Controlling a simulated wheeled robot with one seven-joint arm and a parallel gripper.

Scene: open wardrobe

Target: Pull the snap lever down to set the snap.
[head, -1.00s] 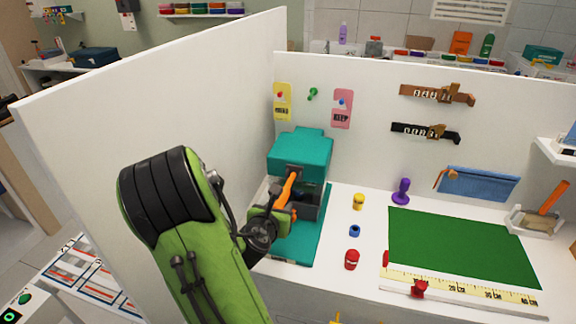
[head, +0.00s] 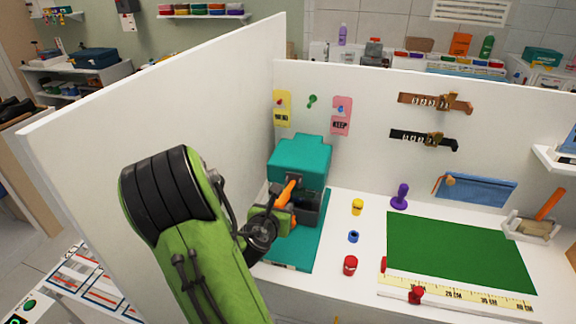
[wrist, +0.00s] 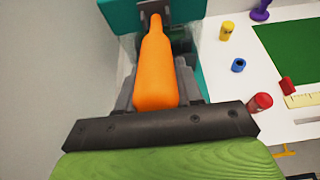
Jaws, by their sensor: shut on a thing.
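The snap press (head: 300,158) is a teal machine on a teal base, at the left of the white worktop by the partition. Its orange snap lever (head: 287,191) slopes down toward my arm in the head view. In the wrist view the lever (wrist: 154,75) runs from the press toward the camera, its thick end at my gripper. My gripper (head: 283,208) is at the front of the press, shut on the lever.
A yellow spool (head: 357,207), a blue ring (head: 353,237) and a red spool (head: 350,265) stand right of the press. Farther right are a purple stamp (head: 400,196) and a green mat (head: 455,250). A white partition (head: 150,120) stands close on the left.

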